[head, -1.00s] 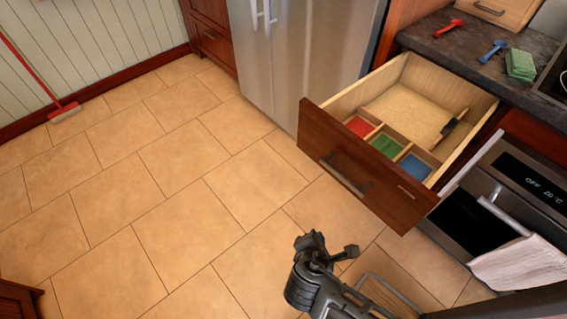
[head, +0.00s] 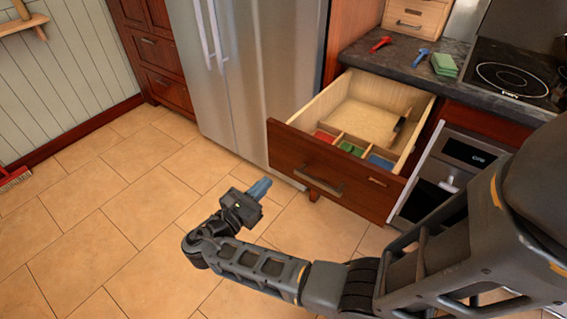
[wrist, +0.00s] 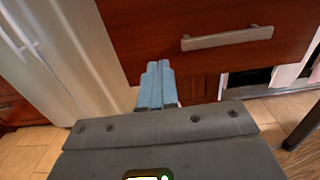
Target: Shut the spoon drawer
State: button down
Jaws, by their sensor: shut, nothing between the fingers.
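The spoon drawer (head: 290,160) is pulled well out below the counter. It has a dark red-brown wooden front, a metal bar handle (head: 318,182) and a small label plate. Inside are red, green and blue compartments and a larger pale section with a dark utensil at its right side. My gripper (head: 261,187) is in front of the drawer, left of its handle and apart from it. Its blue fingers are shut and empty. In the wrist view the fingers (wrist: 157,85) point toward the drawer front (wrist: 150,40), below and left of the handle (wrist: 228,38).
A steel fridge (head: 240,80) stands left of the drawer. An oven (head: 440,170) is to the right. The counter (head: 400,75) holds a red tool, a blue tool, green sponges and a small wooden drawer box.

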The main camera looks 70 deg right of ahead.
aim_at(292, 157)
jog(key=p+x, duration=0.1)
jog(key=x, duration=0.9)
jog(key=shift+s+d, duration=0.1)
jog(key=shift+d, duration=0.45)
jog(key=b+x, duration=0.3)
jog(key=x, duration=1.7)
jog(key=shift+d+f, duration=0.15)
jog(key=shift+d, duration=0.25)
jog(key=b+x, duration=1.2)
jog(key=x, duration=0.9)
jog(key=shift+d, duration=0.45)
jog(key=shift+s+d+b, duration=0.15)
jog(key=shift+d+b, duration=0.45)
jog(key=shift+d+r, duration=0.1)
jog(key=shift+r, duration=0.3)
jog(key=shift+s+d+r, duration=0.1)
jog(key=shift+s, duration=0.05)
